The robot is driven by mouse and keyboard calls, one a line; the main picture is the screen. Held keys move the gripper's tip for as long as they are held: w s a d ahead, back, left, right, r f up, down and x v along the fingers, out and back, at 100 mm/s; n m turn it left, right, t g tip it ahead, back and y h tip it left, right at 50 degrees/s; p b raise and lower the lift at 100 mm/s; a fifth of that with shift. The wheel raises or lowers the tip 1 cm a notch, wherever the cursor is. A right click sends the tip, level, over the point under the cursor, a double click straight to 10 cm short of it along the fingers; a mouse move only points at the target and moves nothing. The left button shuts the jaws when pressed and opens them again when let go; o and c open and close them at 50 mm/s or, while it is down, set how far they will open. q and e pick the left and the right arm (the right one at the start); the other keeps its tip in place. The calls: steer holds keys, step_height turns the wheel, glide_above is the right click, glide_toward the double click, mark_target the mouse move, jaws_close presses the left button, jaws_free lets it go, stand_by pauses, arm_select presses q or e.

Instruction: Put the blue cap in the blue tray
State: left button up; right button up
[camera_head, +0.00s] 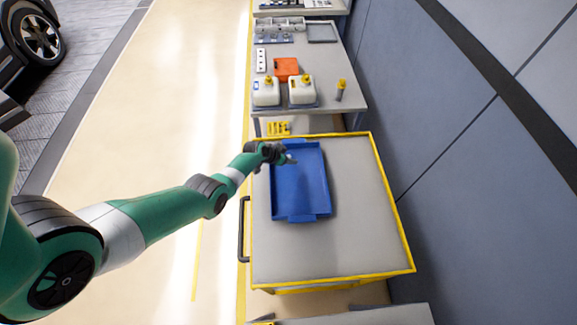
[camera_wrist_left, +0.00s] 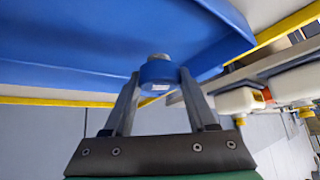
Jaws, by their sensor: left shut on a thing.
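The blue tray (camera_head: 302,185) lies on the grey-topped cart and looks empty in the head view. My left gripper (camera_head: 287,158) is over the tray's far left part. In the left wrist view my left gripper (camera_wrist_left: 160,85) is shut on the blue cap (camera_wrist_left: 158,72), which sits between the fingertips. The tray (camera_wrist_left: 90,40) fills the upper part of that view, behind the cap. I cannot tell the exact gap between cap and tray. In the head view the cap is too small to make out clearly. My right gripper is not in view.
The cart (camera_head: 350,245) has a raised yellow rim and a black handle on its left. Beyond it a table holds two white jugs (camera_head: 302,91) with yellow caps, an orange box (camera_head: 286,68) and a yellow-topped bottle (camera_head: 340,90). A wall stands close on the right.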

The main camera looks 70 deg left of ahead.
arm_select(q)
steer(key=f+b, duration=0.2)
steer(key=f, duration=0.1)
steer(key=shift+w+a+b, duration=0.1)
steer(key=shift+a+b, duration=0.1)
steer(key=shift+b, duration=0.2)
steer(key=shift+f, duration=0.2)
steer(key=shift+d+f, duration=0.1)
steer(key=shift+f, duration=0.1)
steer(key=o, duration=1.3)
steer(key=shift+r, duration=0.1)
steer(key=shift+o, duration=0.2)
steer(key=shift+r, duration=0.15)
